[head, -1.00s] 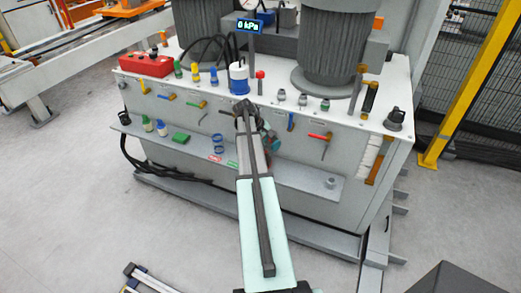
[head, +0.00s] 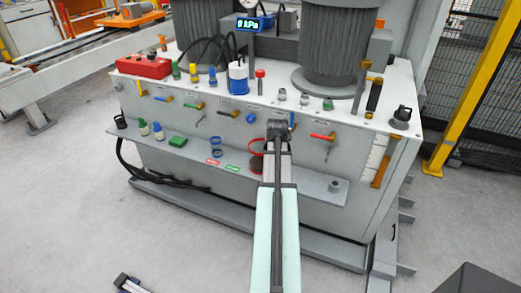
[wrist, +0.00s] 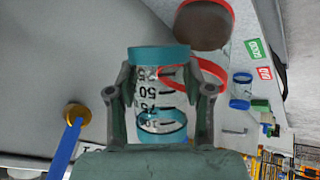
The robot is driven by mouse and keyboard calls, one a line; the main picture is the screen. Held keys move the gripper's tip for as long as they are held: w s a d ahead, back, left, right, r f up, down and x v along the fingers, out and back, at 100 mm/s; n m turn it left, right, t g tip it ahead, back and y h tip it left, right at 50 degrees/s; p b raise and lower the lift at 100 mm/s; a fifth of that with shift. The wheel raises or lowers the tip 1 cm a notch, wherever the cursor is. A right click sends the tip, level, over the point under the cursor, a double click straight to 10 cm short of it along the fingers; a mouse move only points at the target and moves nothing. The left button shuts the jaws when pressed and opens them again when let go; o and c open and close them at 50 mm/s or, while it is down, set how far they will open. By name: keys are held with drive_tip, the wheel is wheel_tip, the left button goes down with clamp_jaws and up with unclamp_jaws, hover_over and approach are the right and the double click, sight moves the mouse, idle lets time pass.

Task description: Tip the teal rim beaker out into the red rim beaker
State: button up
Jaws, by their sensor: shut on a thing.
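My gripper (wrist: 164,95) is shut on the teal rim beaker (wrist: 158,92), a clear cup with dark graduation marks. In the wrist view its teal rim ring is nearer my palm and a solid teal band is at the far end. I cannot tell whether it holds anything. The red rim beaker (head: 257,146) stands on the front shelf, just left of my gripper (head: 278,128) in the head view. It also shows in the wrist view (wrist: 203,25), its red ring partly behind the held beaker, with brown at its far end. In the head view my gripper hides the teal rim beaker.
The narrow shelf (head: 310,184) also carries blue rings (head: 214,147), a green block (head: 178,141) and small bottles (head: 157,130). Valve handles, including a red one (head: 322,137), stick out of the cabinet front above it. A blue-and-white container (head: 238,78) stands on top.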

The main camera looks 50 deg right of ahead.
drive_tip(key=shift+s+a+f+t+b, duration=0.1)
drive_tip(key=shift+s+f+t+b, duration=0.15)
drive_tip(key=shift+t+b, duration=0.15)
drive_tip(key=s+f+t+b, duration=0.1)
drive_tip(key=f+b, duration=0.1)
drive_tip(key=b, duration=0.3)
drive_tip(key=s+f+m+t+h+b, duration=0.1)
drive_tip(key=f+t+b, duration=0.1)
drive_tip(key=b, duration=0.3)
drive_tip(key=f+t+b, duration=0.1)
drive_tip(key=f+b, duration=0.2)
drive_tip(key=b, duration=0.2)
drive_tip(key=shift+s+a+m+t+h, duration=0.2)
drive_tip(key=shift+s+m+t+h, duration=0.1)
drive_tip(key=shift+s+t, duration=0.1)
drive_tip(key=b, duration=0.3)
drive_tip(key=shift+s+f+t, duration=0.1)
drive_tip(key=shift+s+t, duration=0.1)
drive_tip(key=shift+t, duration=0.1)
drive_tip(key=shift+b, duration=0.5)
drive_tip(key=shift+s+m+t+h+b, duration=0.25)
drive_tip(key=shift+t+b, duration=0.25)
drive_tip(key=shift+b, duration=0.7)
wheel_tip(320, 180, up, 6)
drive_tip(key=p, duration=0.3)
